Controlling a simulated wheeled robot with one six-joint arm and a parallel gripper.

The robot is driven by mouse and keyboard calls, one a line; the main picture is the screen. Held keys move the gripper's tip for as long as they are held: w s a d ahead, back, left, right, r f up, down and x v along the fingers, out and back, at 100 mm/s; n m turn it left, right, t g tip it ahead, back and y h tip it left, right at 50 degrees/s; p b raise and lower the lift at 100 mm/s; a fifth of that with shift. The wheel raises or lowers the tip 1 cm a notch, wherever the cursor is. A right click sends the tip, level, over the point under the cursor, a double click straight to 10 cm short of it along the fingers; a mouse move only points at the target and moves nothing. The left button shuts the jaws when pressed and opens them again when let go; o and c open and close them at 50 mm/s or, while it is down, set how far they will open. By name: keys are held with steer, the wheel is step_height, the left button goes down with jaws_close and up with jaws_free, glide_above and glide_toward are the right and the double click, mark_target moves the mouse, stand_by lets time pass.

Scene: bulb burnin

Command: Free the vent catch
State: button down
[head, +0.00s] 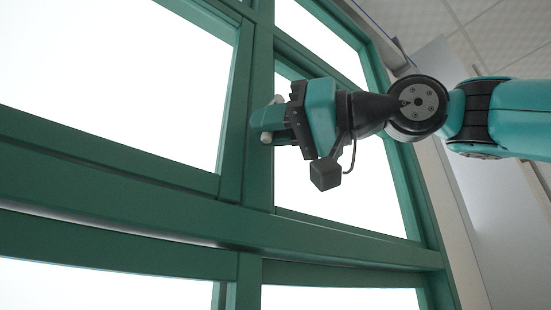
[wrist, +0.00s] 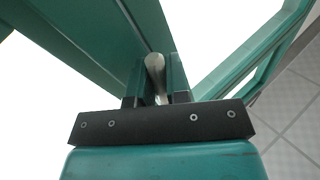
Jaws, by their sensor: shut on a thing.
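The vent catch is a small pale, rounded handle (wrist: 155,68) on the green window frame. My gripper (wrist: 156,80) is shut on it, with one finger on each side, in the wrist view. In the head view, my gripper (head: 268,122) reaches in from the right to the upright green bar. A pale end of the catch (head: 266,137) shows beside the fingers there. The rest of the catch is hidden by the fingers and the gripper body.
Green window frame bars (head: 120,205) surround bright white panes (head: 110,75). A grey wall edge and a tiled ceiling (head: 480,30) lie to the right. Open space lies around my arm on the right side.

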steer(key=shift+w+d+n+g+h+p, duration=0.4)
steer(key=shift+n+h+p, duration=0.2)
steer(key=shift+n+p, duration=0.45)
steer(key=shift+f, duration=0.1)
steer(key=c, duration=1.1)
jaws_free()
steer(key=shift+c, duration=0.2)
steer(key=shift+d, duration=0.1)
